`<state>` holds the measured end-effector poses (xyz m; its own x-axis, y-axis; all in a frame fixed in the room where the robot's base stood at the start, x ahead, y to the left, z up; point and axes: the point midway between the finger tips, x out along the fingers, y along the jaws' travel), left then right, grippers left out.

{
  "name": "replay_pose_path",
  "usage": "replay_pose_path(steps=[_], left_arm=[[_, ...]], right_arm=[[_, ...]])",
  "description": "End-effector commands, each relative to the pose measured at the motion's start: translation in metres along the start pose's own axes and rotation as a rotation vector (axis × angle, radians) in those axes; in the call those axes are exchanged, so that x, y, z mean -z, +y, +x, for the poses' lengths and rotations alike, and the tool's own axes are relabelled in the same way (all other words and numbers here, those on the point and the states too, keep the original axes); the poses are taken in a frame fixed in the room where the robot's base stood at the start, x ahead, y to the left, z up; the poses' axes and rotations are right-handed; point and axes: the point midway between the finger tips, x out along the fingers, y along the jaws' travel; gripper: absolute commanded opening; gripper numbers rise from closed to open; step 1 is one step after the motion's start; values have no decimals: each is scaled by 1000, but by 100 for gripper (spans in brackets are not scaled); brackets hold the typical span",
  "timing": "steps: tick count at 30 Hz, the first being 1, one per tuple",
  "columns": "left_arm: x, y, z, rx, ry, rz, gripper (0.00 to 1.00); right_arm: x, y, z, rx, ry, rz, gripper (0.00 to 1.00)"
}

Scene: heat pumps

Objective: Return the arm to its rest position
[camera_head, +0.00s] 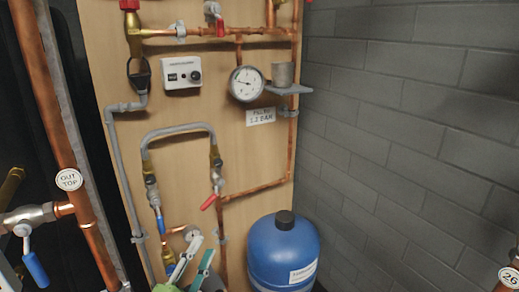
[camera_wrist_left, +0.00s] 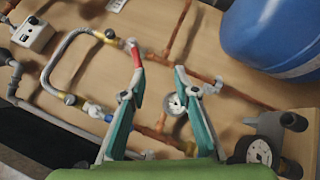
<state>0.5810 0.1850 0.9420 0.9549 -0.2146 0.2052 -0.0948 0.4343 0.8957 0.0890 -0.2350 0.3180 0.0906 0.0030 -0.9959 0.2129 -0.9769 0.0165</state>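My left gripper (camera_head: 203,246) is low in the head view, in front of the wooden panel (camera_head: 255,152) and left of the blue tank (camera_head: 283,250). In the left wrist view its two green-and-grey fingers (camera_wrist_left: 157,84) are spread apart, with nothing held between them. Pipework and a small round dial (camera_wrist_left: 175,103) show behind the gap. A red-handled valve (camera_head: 209,201) is just above the gripper in the head view; its red handle (camera_wrist_left: 136,54) is near the left fingertip in the wrist view. My right gripper is not in view.
Copper pipes (camera_head: 255,190) and a grey hose loop (camera_head: 178,129) run over the panel. A grey brick wall (camera_head: 410,120) stands right.

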Motion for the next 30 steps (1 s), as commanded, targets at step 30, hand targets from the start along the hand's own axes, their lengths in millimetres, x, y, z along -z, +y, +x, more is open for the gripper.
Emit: replay_pose_path(steps=[30], left_arm=[[14, -143, -336, 1473, -869, 1569, 28]], right_arm=[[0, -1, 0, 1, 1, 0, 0]])
